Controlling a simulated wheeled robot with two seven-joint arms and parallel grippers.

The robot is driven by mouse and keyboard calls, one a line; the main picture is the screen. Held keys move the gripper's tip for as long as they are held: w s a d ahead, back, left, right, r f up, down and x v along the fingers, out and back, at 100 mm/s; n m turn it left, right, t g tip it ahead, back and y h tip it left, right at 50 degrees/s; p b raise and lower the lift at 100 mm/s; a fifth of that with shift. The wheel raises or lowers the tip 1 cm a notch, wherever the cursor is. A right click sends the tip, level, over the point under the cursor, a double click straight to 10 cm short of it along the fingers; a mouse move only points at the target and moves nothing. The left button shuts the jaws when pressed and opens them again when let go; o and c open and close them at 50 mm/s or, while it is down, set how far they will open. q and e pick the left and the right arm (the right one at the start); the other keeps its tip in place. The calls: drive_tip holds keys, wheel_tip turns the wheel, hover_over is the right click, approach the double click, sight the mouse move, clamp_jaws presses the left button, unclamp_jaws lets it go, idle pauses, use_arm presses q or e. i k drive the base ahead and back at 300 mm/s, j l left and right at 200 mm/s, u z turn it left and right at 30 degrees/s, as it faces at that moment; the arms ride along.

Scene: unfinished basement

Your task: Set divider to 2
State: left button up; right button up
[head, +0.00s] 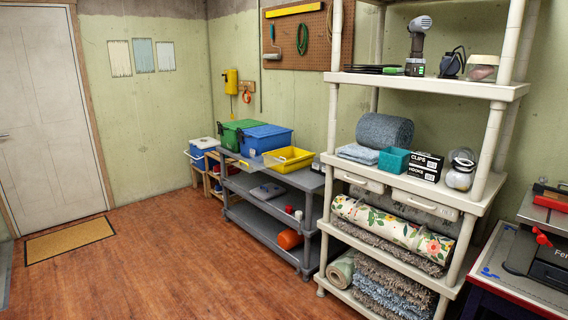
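I cannot make out anything that is clearly a divider, nor any numbered setting. At the right edge, a dark machine (540,258) with red parts stands on a work table (497,262), cut off by the frame, and no readable scale shows on it. The white shelf unit (422,85) has two small closed drawers (425,203) under its middle shelf, and their insides are hidden. Neither of my grippers is in view.
A low grey shelf (262,213) along the wall holds a green bin (238,133), a blue bin (266,138) and a yellow tray (289,159). The wooden floor (165,262) is clear at left, with a doormat (69,240) before a closed white door (45,110).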

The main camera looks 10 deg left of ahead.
sight(297, 159)
drive_tip(key=i+j+z, duration=0.15)
drive_tip(key=i+j, duration=0.25)
drive_tip(key=i, duration=0.3)
drive_tip(key=i+j+z, duration=0.15)
drive_tip(key=i+j, duration=0.35)
drive_tip(key=i, duration=0.15)
